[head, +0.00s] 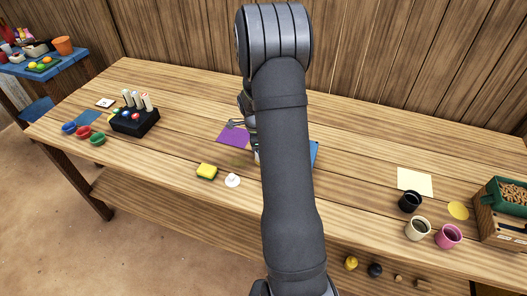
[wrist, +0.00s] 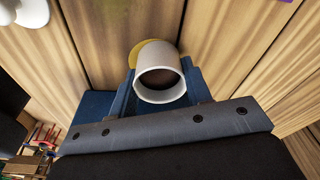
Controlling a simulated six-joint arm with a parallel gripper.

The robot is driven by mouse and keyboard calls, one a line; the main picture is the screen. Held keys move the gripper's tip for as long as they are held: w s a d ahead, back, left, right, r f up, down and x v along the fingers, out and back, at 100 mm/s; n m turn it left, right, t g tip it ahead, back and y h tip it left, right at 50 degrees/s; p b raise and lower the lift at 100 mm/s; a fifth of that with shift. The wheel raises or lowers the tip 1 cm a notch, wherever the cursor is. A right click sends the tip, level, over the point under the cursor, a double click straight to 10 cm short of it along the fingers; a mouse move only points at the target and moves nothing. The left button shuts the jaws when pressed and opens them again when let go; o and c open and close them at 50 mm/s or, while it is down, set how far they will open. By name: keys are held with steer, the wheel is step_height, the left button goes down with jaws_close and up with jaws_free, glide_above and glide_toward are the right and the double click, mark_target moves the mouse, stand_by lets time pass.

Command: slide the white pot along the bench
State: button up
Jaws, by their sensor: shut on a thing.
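The white pot (wrist: 157,52) is in the middle of the wrist view, its round open mouth facing the camera and its inside dark brown. My gripper (wrist: 160,80) is shut on the pot, with a blue finger on each side of it. In the head view my arm covers the gripper and nearly all of the pot. I cannot tell whether the pot touches the wooden bench (head: 370,150). A yellow disc (wrist: 134,54) shows partly behind the pot, and a blue sheet (wrist: 88,103) lies to its left in the wrist view.
A purple sheet (head: 231,136), yellow sponge (head: 207,171) and white knobbed piece (head: 233,180) are left of my arm. A black block with levers (head: 135,121) stands farther left. Several cups, including a black one (head: 410,201), are at right. Bench between arm and cream sheet (head: 414,182) is clear.

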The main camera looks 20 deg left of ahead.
steer(key=w+a, duration=0.2)
steer(key=a, duration=0.2)
steer(key=w+a, duration=0.2)
steer(key=a, duration=0.3)
steer(key=w+a, duration=0.3)
steer(key=a, duration=0.1)
steer(key=shift+a, duration=0.4)
steer(key=o, duration=1.3)
steer(key=r, duration=0.5)
steer(key=a+r, duration=0.1)
steer(key=r, duration=0.5)
steer(key=a+r, duration=0.1)
steer(key=r, duration=0.5)
steer(key=shift+s+a+r, duration=0.15)
steer(key=shift+s+a, duration=0.05)
steer(key=shift+s, duration=0.2)
